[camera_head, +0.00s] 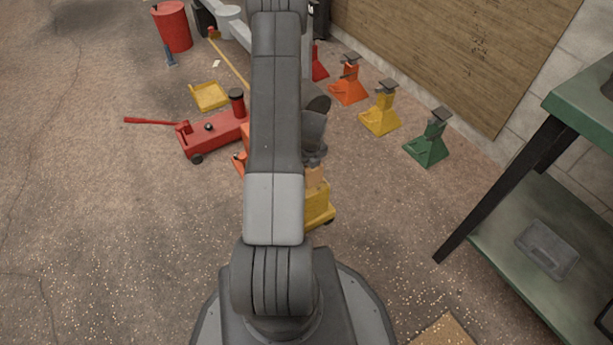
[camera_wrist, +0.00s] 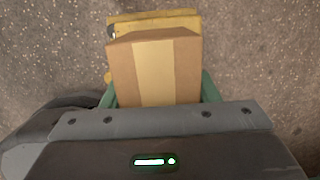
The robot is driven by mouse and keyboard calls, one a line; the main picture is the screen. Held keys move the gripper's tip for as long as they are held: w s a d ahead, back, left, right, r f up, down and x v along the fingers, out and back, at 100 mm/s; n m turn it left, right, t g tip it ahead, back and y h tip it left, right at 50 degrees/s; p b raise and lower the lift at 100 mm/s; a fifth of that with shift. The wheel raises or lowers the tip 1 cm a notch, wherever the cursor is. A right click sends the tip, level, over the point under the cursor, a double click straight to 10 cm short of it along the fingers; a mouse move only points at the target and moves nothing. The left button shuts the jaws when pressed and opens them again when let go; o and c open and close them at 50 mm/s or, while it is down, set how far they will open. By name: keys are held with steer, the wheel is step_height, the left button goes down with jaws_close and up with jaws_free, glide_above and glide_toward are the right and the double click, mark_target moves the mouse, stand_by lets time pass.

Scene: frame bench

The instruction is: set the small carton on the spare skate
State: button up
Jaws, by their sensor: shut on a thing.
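The small carton (camera_wrist: 155,70) is a brown cardboard box with a paler tape band, seen large in the wrist view. My gripper (camera_wrist: 158,92) is shut on it, with a green finger on each side. A yellow skate (camera_wrist: 190,19) shows just beyond and beneath the carton; I cannot tell whether the carton touches it. In the head view the yellow skate (camera_head: 319,208) sits on the floor, partly behind my arm. A bit of the carton (camera_head: 314,178) shows above it, below my gripper, whose fingers are mostly hidden there.
A red floor jack (camera_head: 212,134) stands left of my arm. Orange (camera_head: 348,90), yellow (camera_head: 380,116) and green (camera_head: 427,150) jack stands line the wall. A green bench (camera_head: 545,245) with a lower shelf is at right. Floor at left is open.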

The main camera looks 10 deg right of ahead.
steer(key=shift+f+b, duration=0.7)
steer(key=shift+f, duration=1)
steer(key=shift+f, duration=0.15)
steer(key=o, duration=1.5)
steer(key=shift+o, duration=0.2)
steer(key=r+p, duration=0.1)
steer(key=r, duration=0.2)
steer(key=s+r+p, duration=0.1)
steer(key=r+p, duration=0.1)
steer(key=r, duration=0.2)
steer(key=r+p, duration=0.2)
steer(key=r, duration=0.2)
steer(key=shift+s+d+r, duration=0.15)
steer(key=shift+s+d, duration=0.1)
steer(key=shift+d, duration=0.05)
steer(key=shift+s+r, duration=0.1)
steer(key=shift+r, duration=0.35)
